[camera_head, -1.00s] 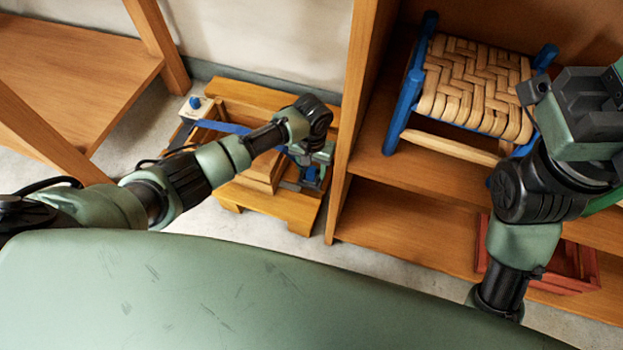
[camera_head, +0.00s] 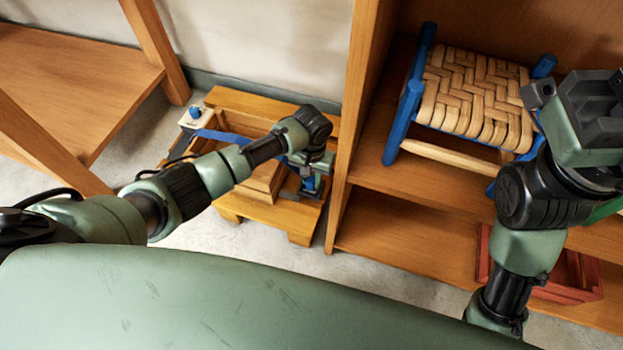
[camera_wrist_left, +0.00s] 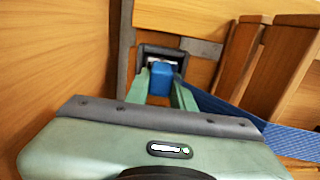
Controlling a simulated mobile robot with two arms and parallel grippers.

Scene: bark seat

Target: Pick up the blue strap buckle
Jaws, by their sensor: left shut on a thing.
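The blue strap buckle (camera_wrist_left: 160,78) sits between the two green fingers of my left gripper (camera_wrist_left: 160,92) in the left wrist view, at a dark metal bracket (camera_wrist_left: 176,51). The gripper is shut on it. In the head view my left gripper (camera_head: 307,188) points down at the right end of a low wooden bench, and a bit of blue (camera_head: 309,182) shows there. The blue strap (camera_wrist_left: 245,122) runs off to the lower right in the wrist view; it also crosses the bench in the head view (camera_head: 224,136). My right gripper's fingertips are out of view.
The wooden bench (camera_head: 262,212) stands on the floor against a shelf's side panel (camera_head: 352,120), close to my left gripper. A white block with a blue knob (camera_head: 195,114) is at its left. A woven blue stool (camera_head: 475,90) and red crate (camera_head: 560,275) stand right.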

